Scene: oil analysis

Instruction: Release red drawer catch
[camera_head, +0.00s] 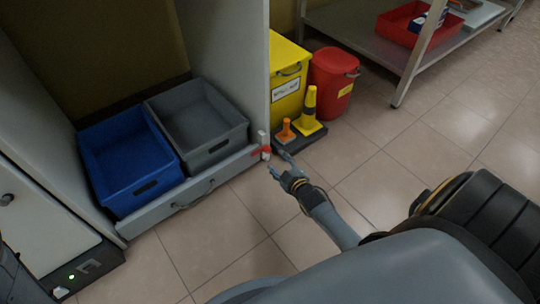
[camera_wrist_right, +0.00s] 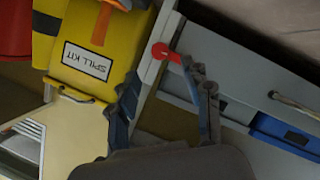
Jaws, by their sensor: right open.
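The red drawer catch (camera_head: 261,152) sits at the right end of the low drawer (camera_head: 228,172), on the white cabinet post. In the right wrist view the catch (camera_wrist_right: 166,53) is a red lever with a round pale pivot, just beyond my fingers. My right gripper (camera_head: 278,163) is open and empty, just in front of the catch. In the right wrist view, its two fingers (camera_wrist_right: 161,73) are spread, with the catch ahead of the gap. I cannot tell whether a finger touches it. My left gripper is not in view.
The drawer holds a blue bin (camera_head: 127,160) and a grey bin (camera_head: 198,122). A yellow spill kit box (camera_head: 286,76), a red bucket (camera_head: 333,82) and small cones (camera_head: 308,112) stand just beyond the catch. A metal shelf (camera_head: 366,38) is at the back right. Tiled floor is clear in front.

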